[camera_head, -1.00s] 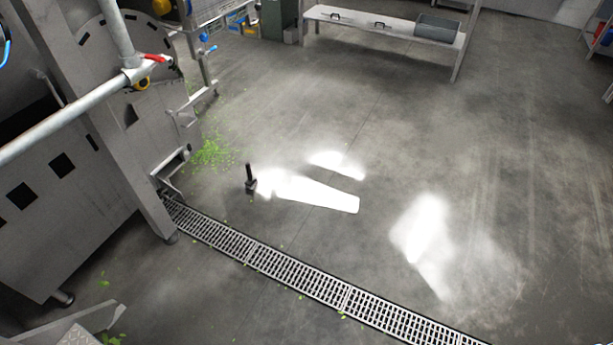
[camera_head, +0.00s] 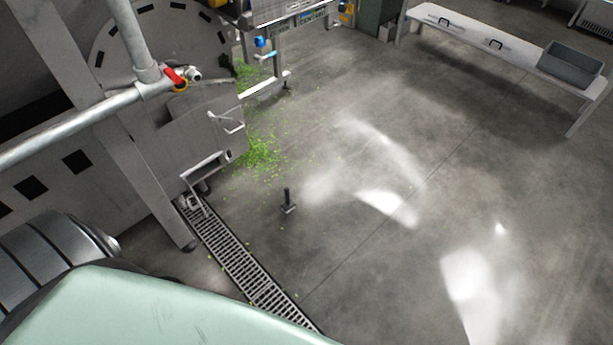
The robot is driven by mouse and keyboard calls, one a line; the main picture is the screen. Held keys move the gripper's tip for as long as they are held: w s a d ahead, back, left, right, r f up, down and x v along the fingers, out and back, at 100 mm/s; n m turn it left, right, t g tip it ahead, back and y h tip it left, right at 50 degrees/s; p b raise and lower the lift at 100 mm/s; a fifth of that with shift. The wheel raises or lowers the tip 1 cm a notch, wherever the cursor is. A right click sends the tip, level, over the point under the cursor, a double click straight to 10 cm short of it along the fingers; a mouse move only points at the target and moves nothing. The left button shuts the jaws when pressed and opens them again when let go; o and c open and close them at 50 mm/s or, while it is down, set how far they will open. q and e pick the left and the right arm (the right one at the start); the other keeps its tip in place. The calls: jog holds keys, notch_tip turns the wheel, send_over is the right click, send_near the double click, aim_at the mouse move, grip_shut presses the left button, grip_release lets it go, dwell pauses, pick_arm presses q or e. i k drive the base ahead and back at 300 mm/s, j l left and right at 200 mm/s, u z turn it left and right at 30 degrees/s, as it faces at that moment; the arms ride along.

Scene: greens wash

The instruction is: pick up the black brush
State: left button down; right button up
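The black brush (camera_head: 288,202) stands on the grey concrete floor near the middle of the head view, its handle pointing up. It is just to the right of the floor drain and below a scatter of green leaves. Nothing is touching it. Neither of my grippers shows in the head view. A pale green rounded surface and a ribbed grey part fill the lower left of the view; I cannot tell for sure what they belong to.
A drain grate (camera_head: 243,262) runs along the floor left of the brush. A large steel machine (camera_head: 130,150) with pipes stands at the left. Green leaf scraps (camera_head: 262,152) lie beside it. A bench (camera_head: 500,52) with a grey bin (camera_head: 573,66) is at the upper right.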

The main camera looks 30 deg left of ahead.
aim_at(289, 205)
jog(key=i, duration=2.7)
jog(key=i+u, duration=0.2)
jog(key=u, duration=0.25)
jog(key=i+l+u, duration=0.1)
jog(key=u, duration=0.4)
jog(key=i+l+u, duration=0.15)
jog(key=u, duration=0.3)
jog(key=i+l+u, duration=0.2)
jog(key=u, duration=0.3)
